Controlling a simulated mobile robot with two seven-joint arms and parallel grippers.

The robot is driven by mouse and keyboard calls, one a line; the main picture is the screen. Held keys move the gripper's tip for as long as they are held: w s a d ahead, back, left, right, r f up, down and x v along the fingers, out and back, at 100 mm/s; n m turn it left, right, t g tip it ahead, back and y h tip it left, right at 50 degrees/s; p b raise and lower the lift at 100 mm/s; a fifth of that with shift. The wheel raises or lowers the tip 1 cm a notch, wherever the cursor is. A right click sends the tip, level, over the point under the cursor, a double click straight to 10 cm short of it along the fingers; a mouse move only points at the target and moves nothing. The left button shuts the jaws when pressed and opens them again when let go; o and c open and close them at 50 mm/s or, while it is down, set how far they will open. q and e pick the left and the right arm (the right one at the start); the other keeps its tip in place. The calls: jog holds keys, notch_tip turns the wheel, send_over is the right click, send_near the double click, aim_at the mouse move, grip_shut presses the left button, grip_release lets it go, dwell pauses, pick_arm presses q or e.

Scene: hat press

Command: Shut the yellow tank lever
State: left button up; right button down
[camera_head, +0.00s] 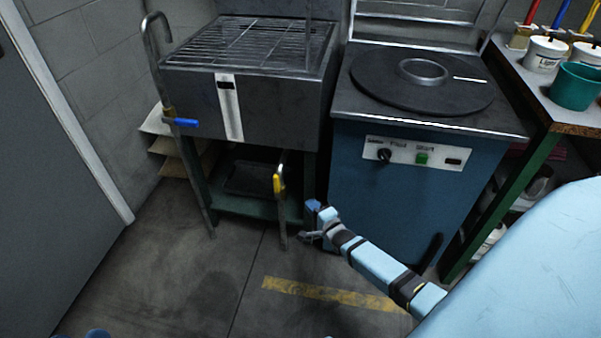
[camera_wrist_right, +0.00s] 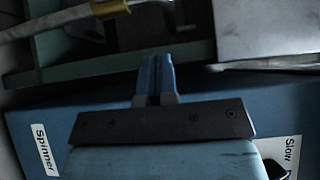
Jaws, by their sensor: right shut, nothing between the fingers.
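The yellow tank lever (camera_head: 278,184) is on a thin upright metal pipe in front of the dark metal tank stand. In the right wrist view the yellow lever (camera_wrist_right: 110,9) shows at the top left edge, partly cut off. My right gripper (camera_head: 305,235) is to the right of the pipe and lower than the lever, apart from the lever. In the wrist view its blue fingers (camera_wrist_right: 155,62) are together with nothing between them.
The tank (camera_head: 275,105) has a wire rack on top and a blue-handled pipe (camera_head: 185,122) at its left. A blue spinner cabinet (camera_head: 400,185) stands right beside my right arm. A bench with pots (camera_head: 575,88) is at far right. The floor in front is clear.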

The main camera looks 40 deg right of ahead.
jog(key=b, duration=0.3)
send_near(280, 181)
jog(key=w+d, duration=0.3)
jog(key=w, duration=0.1)
pick_arm(q)
jog(key=shift+w+d+f+m+g+b, duration=0.15)
jog(key=shift+f+g+b, duration=0.35)
jog(key=shift+f, duration=0.95)
jog(key=shift+d+f+m+g+b, duration=0.2)
jog(key=shift+f+g, duration=0.5)
jog(key=shift+f, duration=0.75)
pick_arm(e)
jog(key=shift+w+a+r, duration=0.1)
jog(key=shift+w+a, duration=1.1)
jog(key=shift+w, duration=0.05)
